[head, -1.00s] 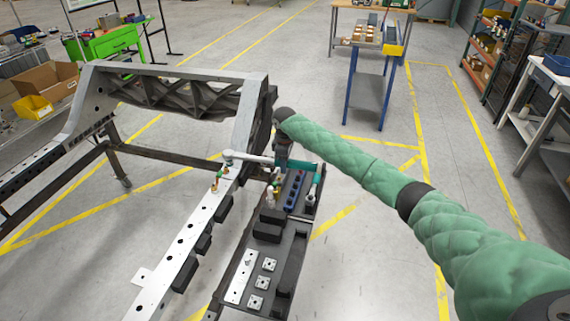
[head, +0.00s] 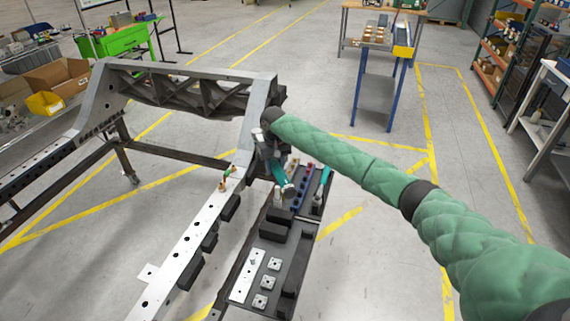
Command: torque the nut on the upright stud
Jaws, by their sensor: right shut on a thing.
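My right gripper (head: 274,158) is shut on a teal-and-grey wrench-like tool (head: 280,174). It holds the tool between the metal rail and the dark tool tray. The tool is seen foreshortened, its rounded grey end toward the camera; the gripper hides part of it. On the pale perforated rail (head: 190,240), small upright brass-coloured fittings with green and red parts (head: 226,174) stand left of the gripper, apart from the tool. Which one is the stud with the nut is too small to tell. My left gripper is not in view.
The dark tray (head: 277,252) beside the rail holds square plates, black blocks and a row of blue pieces (head: 299,190). Another teal tool (head: 325,180) stands at its right edge. The chassis frame (head: 185,75) rises behind.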

